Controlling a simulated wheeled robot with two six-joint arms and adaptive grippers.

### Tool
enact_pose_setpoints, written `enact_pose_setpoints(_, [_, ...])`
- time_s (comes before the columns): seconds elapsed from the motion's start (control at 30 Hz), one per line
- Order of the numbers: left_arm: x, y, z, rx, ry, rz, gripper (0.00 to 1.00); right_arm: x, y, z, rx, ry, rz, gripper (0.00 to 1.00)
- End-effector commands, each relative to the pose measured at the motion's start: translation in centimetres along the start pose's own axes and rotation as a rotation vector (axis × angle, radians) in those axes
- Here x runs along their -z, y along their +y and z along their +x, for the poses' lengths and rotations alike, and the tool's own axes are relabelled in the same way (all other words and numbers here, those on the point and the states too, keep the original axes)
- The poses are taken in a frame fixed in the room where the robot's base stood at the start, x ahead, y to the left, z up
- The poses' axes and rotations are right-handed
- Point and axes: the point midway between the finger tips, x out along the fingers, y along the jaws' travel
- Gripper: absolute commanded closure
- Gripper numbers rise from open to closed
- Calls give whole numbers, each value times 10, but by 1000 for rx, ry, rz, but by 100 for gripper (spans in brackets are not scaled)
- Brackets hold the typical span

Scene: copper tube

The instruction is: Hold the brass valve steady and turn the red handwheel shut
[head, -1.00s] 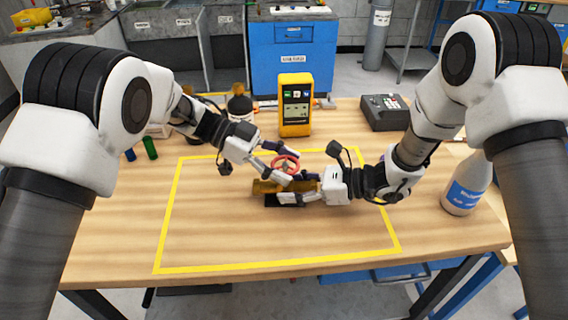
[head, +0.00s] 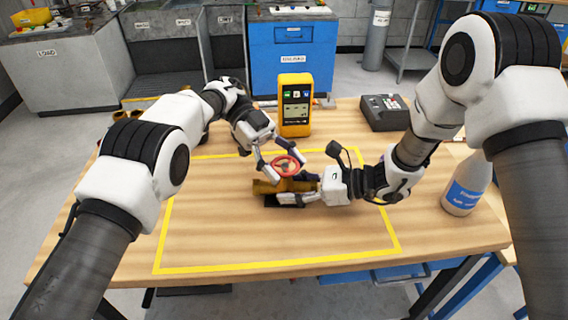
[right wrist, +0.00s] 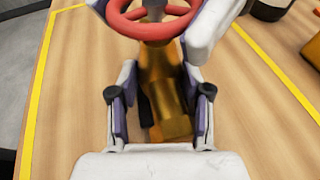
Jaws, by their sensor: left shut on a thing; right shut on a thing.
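The brass valve (head: 268,186) lies on the table inside the yellow outline, and its body (right wrist: 163,85) fills the middle of the right wrist view. The red handwheel (head: 287,166) sits on top of it. My right gripper (head: 310,190) comes in from the right and is shut on the valve body, one finger on each side. My left gripper (head: 282,162) reaches in from the back left and is shut on the handwheel rim. The handwheel (right wrist: 150,28) also shows at the top of the right wrist view, with a left finger beside it. A dark base is partly hidden under the valve.
A yellow handheld meter (head: 296,105) stands behind the valve. A dark grey box with buttons (head: 385,112) is at the back right, and a white bottle with a blue label (head: 465,185) stands at the right. The front of the outlined area is clear.

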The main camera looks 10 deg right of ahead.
Motion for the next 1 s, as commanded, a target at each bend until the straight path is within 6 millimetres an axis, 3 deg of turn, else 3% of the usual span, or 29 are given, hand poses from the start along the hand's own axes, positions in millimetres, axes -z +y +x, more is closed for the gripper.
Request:
enact_pose_setpoints(0.3, [-1,2,0,-6,2,-5,74,0,-2,0,5,0,0,71])
enact_pose_setpoints(0.33, [-1,2,0,-6,2,-5,32,0,-2,0,5,0,0,71])
enact_pose_setpoints(0.4, [-1,2,0,-6,2,-5,13,0,-2,0,5,0,0,71])
enact_pose_setpoints(1.0, [0,0,0,14,1,-9,13,0,-1,0,2,0,0,71])
